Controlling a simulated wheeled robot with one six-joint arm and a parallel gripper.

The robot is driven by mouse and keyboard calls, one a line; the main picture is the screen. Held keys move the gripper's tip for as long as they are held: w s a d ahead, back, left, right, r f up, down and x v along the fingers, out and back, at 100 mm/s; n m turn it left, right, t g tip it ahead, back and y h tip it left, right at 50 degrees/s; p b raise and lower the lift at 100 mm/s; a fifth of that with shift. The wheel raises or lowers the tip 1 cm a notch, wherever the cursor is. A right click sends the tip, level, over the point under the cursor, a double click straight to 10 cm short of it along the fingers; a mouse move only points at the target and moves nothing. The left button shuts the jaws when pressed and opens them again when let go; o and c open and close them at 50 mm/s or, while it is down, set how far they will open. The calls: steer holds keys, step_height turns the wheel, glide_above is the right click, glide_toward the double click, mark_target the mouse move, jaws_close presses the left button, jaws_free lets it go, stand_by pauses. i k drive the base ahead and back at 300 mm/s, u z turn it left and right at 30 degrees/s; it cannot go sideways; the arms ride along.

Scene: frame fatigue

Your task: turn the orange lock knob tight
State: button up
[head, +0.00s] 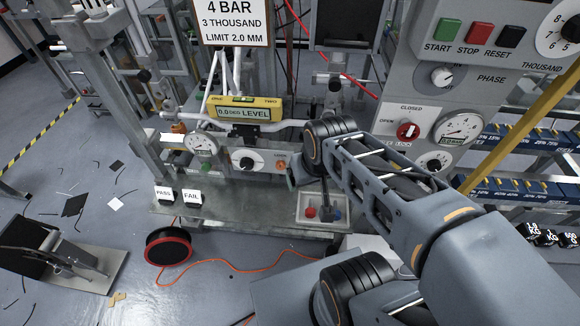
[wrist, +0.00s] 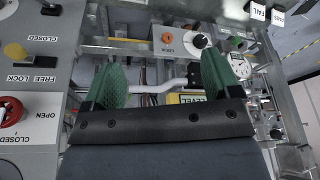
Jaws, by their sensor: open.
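The orange lock knob (head: 281,164) is small and sits at the right end of a grey panel, under a small label. In the wrist view the orange knob (wrist: 167,38) appears beyond the fingertips, roughly between them sideways, above the word LOCK. My gripper (wrist: 163,78) is open, its two green fingers wide apart with nothing held. The knob is apart from both fingers. In the head view my arm's wrist is just right of the knob and mostly hides the gripper.
A black dial (head: 247,162) and a round gauge (head: 202,146) are left of the knob. A yellow level (head: 243,108) and white pipes (wrist: 150,88) are close by. A control cabinet (head: 420,90) stands at right.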

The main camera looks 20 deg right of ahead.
mark_target(280, 165)
steer(key=k, duration=0.5)
steer(key=u, duration=2)
steer(key=i, duration=2.25)
steer(key=z, duration=3.6)
steer(key=i, duration=0.5)
